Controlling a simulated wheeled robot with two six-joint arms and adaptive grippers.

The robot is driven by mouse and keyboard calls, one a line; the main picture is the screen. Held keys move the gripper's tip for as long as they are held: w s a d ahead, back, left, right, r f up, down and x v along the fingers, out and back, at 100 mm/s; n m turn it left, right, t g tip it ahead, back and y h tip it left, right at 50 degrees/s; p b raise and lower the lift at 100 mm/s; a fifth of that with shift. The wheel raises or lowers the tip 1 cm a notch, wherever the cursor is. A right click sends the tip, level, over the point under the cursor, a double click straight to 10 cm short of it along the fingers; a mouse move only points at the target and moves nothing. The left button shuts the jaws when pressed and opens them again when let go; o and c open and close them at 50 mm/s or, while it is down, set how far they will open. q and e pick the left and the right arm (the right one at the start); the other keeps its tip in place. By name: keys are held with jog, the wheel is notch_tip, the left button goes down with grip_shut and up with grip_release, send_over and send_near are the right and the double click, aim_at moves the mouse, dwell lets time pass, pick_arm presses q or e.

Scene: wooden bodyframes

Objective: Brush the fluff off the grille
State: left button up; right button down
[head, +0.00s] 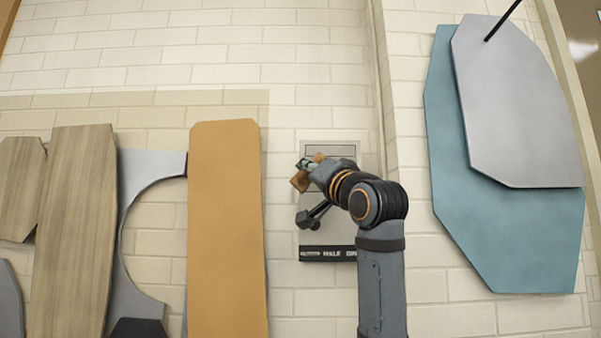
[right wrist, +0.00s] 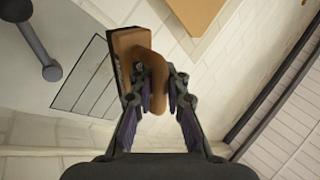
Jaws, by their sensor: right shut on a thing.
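My right gripper (head: 312,168) is in front of the grey wall unit and is shut on the brush. The brush shows in the right wrist view with a wooden block (right wrist: 130,45) and a curved brown handle (right wrist: 158,85) between the fingers. In the head view its block (head: 299,182) shows just left of the gripper. The grille (right wrist: 85,82), a lined panel, lies behind and left of the brush in the right wrist view. I cannot tell whether the bristles touch it. I cannot make out any fluff. My left gripper is not in view.
The grey wall unit (head: 312,238) has a dark lettered strip at its bottom. A dark rod with a thick end (right wrist: 45,65) sticks out near the grille. An orange board (head: 228,230) hangs left of the unit, a teal board (head: 470,215) to the right.

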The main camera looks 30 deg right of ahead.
aim_at(310, 185)
jog(key=shift+s+d+r+p, duration=0.2)
jog(key=shift+s+r+p, duration=0.1)
jog(key=shift+s+r, duration=0.3)
jog(key=w, duration=0.1)
jog(key=w+d+p, duration=0.1)
jog(key=w+d, duration=0.1)
jog(key=w, duration=0.1)
jog(key=shift+d+f, duration=0.1)
jog(key=shift+f, duration=0.2)
jog(key=shift+w+d+p, duration=0.25)
jog(key=shift+w+p, duration=0.05)
jog(key=shift+w, duration=0.15)
jog(key=shift+s, duration=0.2)
jog(key=shift+s+a+r, duration=0.1)
jog(key=shift+s, duration=0.1)
jog(key=shift+w, duration=0.2)
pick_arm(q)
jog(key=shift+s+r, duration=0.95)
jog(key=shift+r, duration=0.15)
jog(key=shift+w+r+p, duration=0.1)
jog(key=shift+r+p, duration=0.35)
pick_arm(e)
jog(key=shift+w+d, duration=0.55)
jog(key=shift+w, duration=0.25)
